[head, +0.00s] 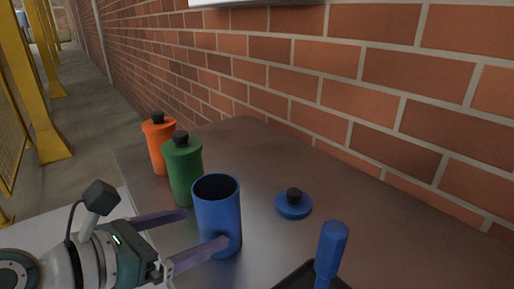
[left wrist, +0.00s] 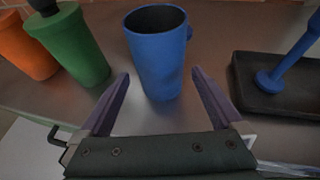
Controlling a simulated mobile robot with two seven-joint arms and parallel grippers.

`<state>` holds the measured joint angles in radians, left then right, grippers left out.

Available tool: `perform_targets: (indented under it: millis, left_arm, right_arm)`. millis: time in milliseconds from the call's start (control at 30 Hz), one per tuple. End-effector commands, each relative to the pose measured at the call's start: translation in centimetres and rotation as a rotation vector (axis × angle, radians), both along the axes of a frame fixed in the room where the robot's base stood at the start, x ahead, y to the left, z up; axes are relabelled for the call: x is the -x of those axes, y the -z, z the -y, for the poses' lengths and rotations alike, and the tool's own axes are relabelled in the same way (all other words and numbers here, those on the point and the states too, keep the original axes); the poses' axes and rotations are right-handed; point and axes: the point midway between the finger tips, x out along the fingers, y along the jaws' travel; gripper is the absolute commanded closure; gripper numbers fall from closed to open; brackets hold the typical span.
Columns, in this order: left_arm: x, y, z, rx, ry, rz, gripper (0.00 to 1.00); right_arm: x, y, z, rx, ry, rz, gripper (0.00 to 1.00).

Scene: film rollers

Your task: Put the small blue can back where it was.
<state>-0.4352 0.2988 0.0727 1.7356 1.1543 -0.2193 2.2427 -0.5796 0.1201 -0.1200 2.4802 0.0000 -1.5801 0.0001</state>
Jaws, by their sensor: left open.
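The small blue can (head: 218,214) stands upright and open-topped on the grey metal table. It also shows in the left wrist view (left wrist: 158,55), straight ahead of the fingers. My left gripper (head: 206,227) is open at the can, with one finger on each side of its lower part. In the left wrist view gaps show between the fingers (left wrist: 160,74) and the can, so it is not gripped. A blue lid (head: 293,208) with a black knob lies on the table to the right of the can. My right gripper is not in view.
A green bottle (head: 183,172) and an orange bottle (head: 157,142), both black-capped, stand left of and behind the can. A black tray (left wrist: 275,101) holding a blue-handled tool (head: 331,248) is at the right. A brick wall (head: 330,75) borders the table.

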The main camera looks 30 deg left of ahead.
Motion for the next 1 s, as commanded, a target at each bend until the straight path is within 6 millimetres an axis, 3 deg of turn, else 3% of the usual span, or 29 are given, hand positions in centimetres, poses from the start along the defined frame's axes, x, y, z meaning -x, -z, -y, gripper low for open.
perform_targets:
  millis: [200,433,533,667,800,900,1000]
  left_arm:
    - [3.8,-1.4,-0.6,-0.002,0.002,-0.002,0.00]
    - [5.4,-2.3,-0.6,-0.012,0.011,0.001,0.00]
    - [5.6,-2.4,1.0,-0.109,0.111,0.004,0.00]
    - [6.5,-2.2,5.7,-0.450,0.439,0.035,0.00]
    - [8.8,-1.2,10.3,-0.985,0.927,0.120,0.00]
    - [10.5,-0.6,11.4,-1.360,1.269,0.190,0.00]
    - [12.1,-0.2,11.0,-1.686,1.598,0.247,0.00]
  right_arm:
    - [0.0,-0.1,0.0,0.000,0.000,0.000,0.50]
    - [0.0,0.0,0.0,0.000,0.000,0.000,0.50]
    - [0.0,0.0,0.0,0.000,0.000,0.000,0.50]
    - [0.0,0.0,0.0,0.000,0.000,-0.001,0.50]
    - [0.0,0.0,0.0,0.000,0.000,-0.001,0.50]
    - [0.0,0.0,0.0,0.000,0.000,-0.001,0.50]
    - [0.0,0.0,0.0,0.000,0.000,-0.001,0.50]
